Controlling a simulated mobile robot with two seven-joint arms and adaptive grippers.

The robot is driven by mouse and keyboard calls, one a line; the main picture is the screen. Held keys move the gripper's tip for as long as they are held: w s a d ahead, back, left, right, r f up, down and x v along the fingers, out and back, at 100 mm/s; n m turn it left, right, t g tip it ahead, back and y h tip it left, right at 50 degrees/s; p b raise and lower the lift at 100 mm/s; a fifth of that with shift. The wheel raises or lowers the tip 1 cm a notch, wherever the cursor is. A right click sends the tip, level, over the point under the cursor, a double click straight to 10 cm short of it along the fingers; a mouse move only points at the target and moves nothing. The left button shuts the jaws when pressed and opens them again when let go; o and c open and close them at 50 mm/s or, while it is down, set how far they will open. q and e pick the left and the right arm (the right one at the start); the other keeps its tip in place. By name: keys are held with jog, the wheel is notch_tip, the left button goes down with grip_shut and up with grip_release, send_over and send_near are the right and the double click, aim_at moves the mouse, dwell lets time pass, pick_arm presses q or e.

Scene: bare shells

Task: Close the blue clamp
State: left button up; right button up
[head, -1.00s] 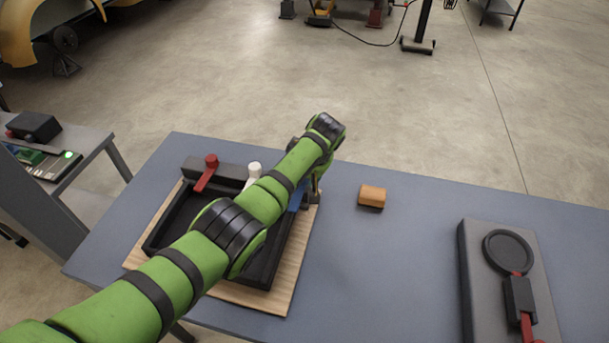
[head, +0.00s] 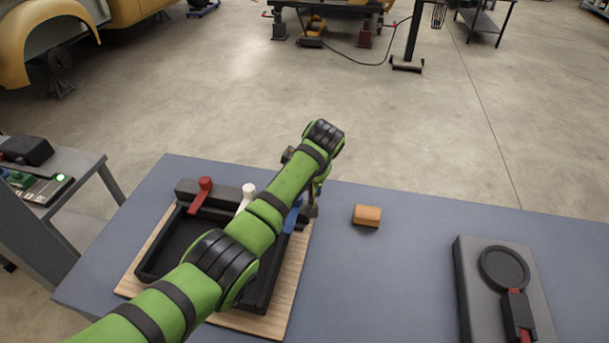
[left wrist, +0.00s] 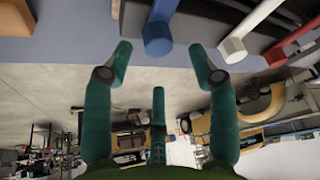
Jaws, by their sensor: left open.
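The blue clamp (head: 293,216) shows partly behind my left arm at the right side of a black tray-like fixture (head: 160,262) on a wooden board (head: 262,322). In the left wrist view the blue clamp's handle end (left wrist: 158,40) lies between and beyond the spread fingertips of my left gripper (left wrist: 162,58). The gripper is open with nothing between its fingers; contact is not visible. In the head view my left gripper (head: 314,200) is mostly hidden by its arm. A white clamp (head: 247,196) and a red clamp (head: 202,193) stand along the fixture's back. My right gripper is out of view.
An orange-brown block (head: 367,215) sits on the blue-grey table (head: 400,270) right of the board. A grey base (head: 468,290) with a black ring and red-handled clamp lies at the right. The table between them is clear. A side bench (head: 85,165) stands left.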

pick_arm(q)
jog(key=v, duration=0.7)
jog(key=shift+r, duration=0.15)
